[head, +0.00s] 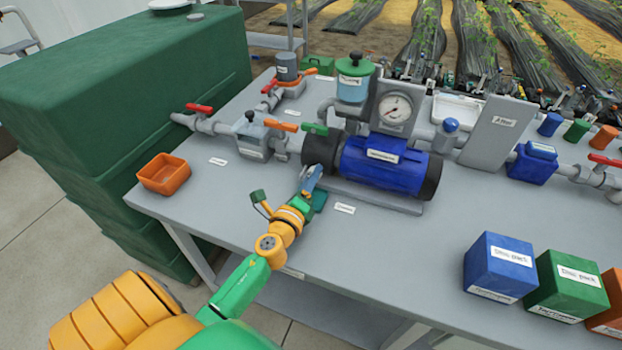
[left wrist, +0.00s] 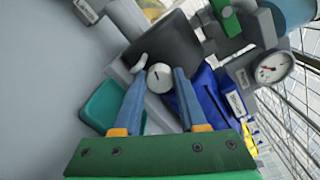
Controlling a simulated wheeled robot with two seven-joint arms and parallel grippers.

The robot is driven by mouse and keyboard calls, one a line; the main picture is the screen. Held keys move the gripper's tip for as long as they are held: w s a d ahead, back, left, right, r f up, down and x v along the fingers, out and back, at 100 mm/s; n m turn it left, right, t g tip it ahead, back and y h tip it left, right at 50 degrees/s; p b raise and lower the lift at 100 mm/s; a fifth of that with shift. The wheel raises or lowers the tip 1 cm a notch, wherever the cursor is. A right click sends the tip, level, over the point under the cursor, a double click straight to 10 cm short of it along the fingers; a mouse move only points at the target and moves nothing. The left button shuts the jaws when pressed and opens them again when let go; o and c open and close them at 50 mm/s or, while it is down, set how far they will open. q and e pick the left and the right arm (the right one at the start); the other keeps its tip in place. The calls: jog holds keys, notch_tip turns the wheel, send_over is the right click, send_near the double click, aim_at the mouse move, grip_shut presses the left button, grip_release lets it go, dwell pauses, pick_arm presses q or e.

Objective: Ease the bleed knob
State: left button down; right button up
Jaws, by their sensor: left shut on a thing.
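In the left wrist view the bleed knob (left wrist: 160,77) is a small pale round knob with a dark slot mark. It sits at the front of the black pump end (left wrist: 168,45). My left gripper (left wrist: 159,78) has its two blue-grey fingers on either side of the knob, shut on it. In the head view my left gripper (head: 313,178) reaches the black pump end (head: 321,157) from the front, and its fingers hide the knob. The blue pump motor (head: 380,165) lies to the right. My right gripper is not in either view.
A teal tray (head: 318,200) sits on the table under the fingers. An orange bin (head: 164,174) stands at the left. A pressure gauge (head: 396,108) and green-lidded canister (head: 353,80) rise behind the pump. Blue (head: 498,268) and green boxes (head: 566,286) stand front right.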

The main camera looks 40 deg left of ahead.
pick_arm(q)
jog(key=shift+n, duration=0.8)
jog(key=shift+c, duration=2.3)
grip_release()
jog(key=shift+w, duration=0.1)
jog(key=b+v, duration=0.1)
jog(key=v, duration=0.6)
